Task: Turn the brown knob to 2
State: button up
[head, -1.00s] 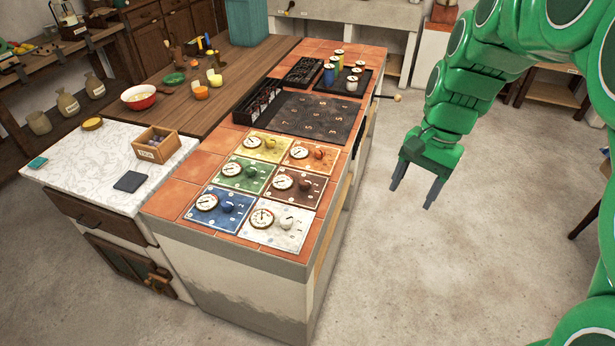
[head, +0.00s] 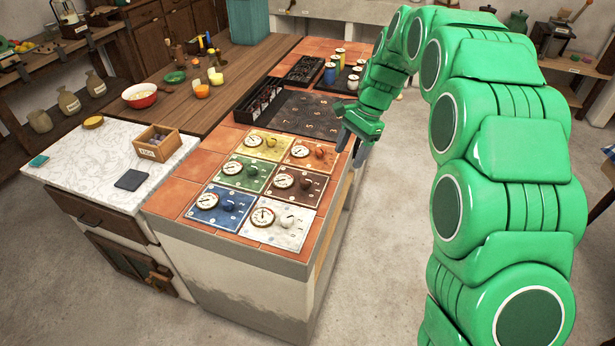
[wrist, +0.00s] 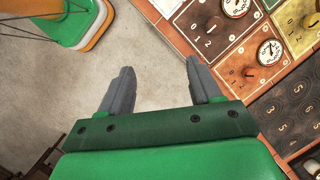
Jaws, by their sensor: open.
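The brown knob (head: 306,184) sits on a brown panel (head: 284,194) beside a white round dial, on the right side of a block of coloured knob panels. Its pointer is too small to read. The wrist view shows part of the brown panel (wrist: 192,20) with the marks 0, 1, 2 at the top edge. My gripper (head: 351,149) is open and empty, pointing down near the counter's right edge, up and right of the brown knob. In the wrist view, the spread fingers (wrist: 159,82) are over bare floor, left of the panels, touching nothing.
An orange panel (head: 300,160) is beyond the brown one, a white panel (head: 276,236) in front, and a green panel (head: 236,180) to its left. A dark numbered plate (head: 290,115) and tins (head: 330,74) stand farther back. The floor right of the counter is clear.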

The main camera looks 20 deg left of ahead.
jog(key=m, duration=0.2)
send_near(306, 179)
jog(key=f, duration=0.1)
jog(key=shift+y, duration=0.3)
jog(key=shift+x, duration=3.95)
jog(key=shift+s+d, duration=0.15)
jog(key=c, duration=1)
jog(key=shift+g, duration=0.3)
jog(key=shift+c, duration=0.2)
jog(key=shift+n, duration=0.4)
jog(key=n+h, duration=0.1)
jog(key=n, duration=0.3)
jog(key=shift+g+h, duration=0.4)
jog(key=shift+n+h, duration=0.7)
jog(key=shift+n, duration=1.3)
